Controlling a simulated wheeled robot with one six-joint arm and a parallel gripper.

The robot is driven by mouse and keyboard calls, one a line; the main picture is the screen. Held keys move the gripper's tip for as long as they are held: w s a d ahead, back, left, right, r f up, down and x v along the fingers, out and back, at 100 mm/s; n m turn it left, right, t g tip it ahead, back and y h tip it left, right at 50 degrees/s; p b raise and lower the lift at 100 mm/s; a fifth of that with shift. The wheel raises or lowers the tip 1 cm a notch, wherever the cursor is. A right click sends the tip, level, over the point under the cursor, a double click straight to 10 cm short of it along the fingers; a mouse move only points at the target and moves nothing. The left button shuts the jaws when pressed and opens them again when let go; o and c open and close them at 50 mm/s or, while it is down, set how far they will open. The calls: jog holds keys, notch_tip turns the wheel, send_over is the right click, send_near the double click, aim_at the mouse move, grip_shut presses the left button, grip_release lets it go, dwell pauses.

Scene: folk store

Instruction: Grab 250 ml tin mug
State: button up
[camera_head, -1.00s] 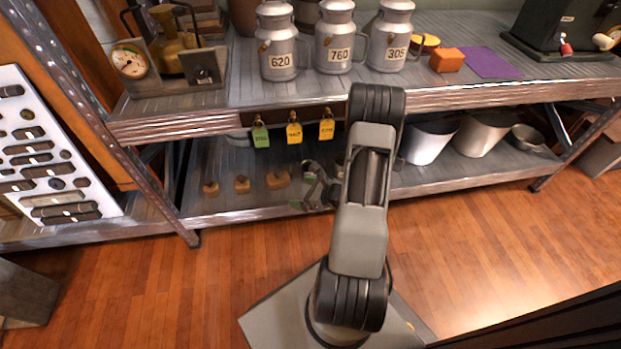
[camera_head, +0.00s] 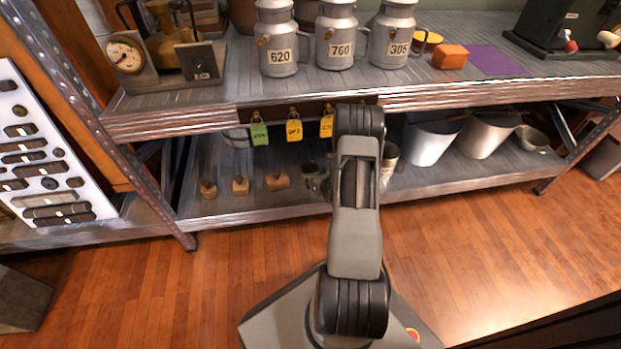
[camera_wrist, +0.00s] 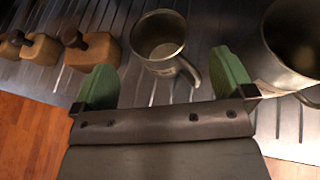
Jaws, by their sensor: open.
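In the wrist view a small grey metal mug (camera_wrist: 158,40) stands upright on the lower shelf, its handle toward my gripper. A larger metal mug (camera_wrist: 292,38), cut by the frame edge, stands to its right. I cannot read a volume on either. My gripper (camera_wrist: 164,82) is open, its green fingertips apart, with the small mug's handle in the gap between them and its body just beyond. No contact shows. In the head view my arm hides most of the gripper; a mug (camera_head: 389,158) shows partly right of the arm.
Weights with wooden blocks (camera_head: 240,185) sit left on the lower shelf (camera_head: 240,211). Tags with padlocks (camera_head: 294,130) hang from the upper shelf edge (camera_head: 180,121) above. Large metal buckets (camera_head: 432,140) stand to the right. Milk cans (camera_head: 337,40) stand on top.

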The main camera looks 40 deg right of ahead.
aim_at(306, 165)
jog(key=shift+b+x, duration=1.55)
jog(key=shift+x, duration=1.3)
jog(key=shift+r, duration=0.1)
jog(key=shift+c, duration=0.5)
jog(key=c, duration=0.9)
